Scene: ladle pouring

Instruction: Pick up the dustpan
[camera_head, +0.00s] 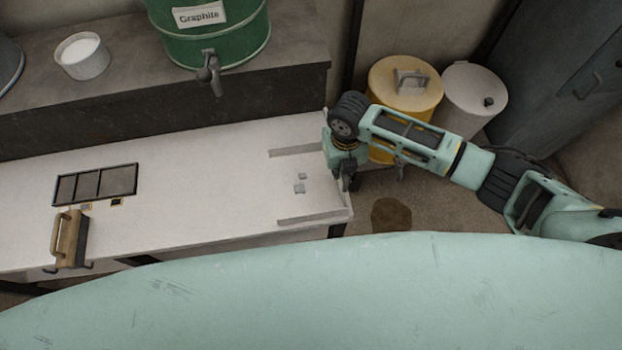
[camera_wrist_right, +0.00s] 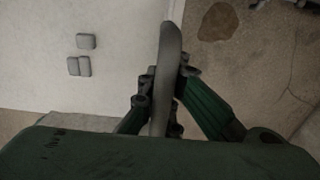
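My right gripper (camera_head: 346,172) is at the right end of the white table, pointing down past its edge. In the right wrist view, a long grey handle with a rounded end (camera_wrist_right: 169,45) stands between the fingers of my right gripper (camera_wrist_right: 165,85). I take it for the dustpan's handle. Both fingertips appear to press against its sides. The dustpan's pan is hidden in the wrist view, and I cannot make out the dustpan in the head view. My left gripper is not in view.
Small grey pieces (camera_head: 300,188) lie on the white table (camera_head: 215,185) near its right end. A wooden-handled brush (camera_head: 68,237) and a dark divided frame (camera_head: 97,184) are at left. A yellow drum (camera_head: 420,108) and a white bin (camera_head: 470,92) stand beyond my right arm.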

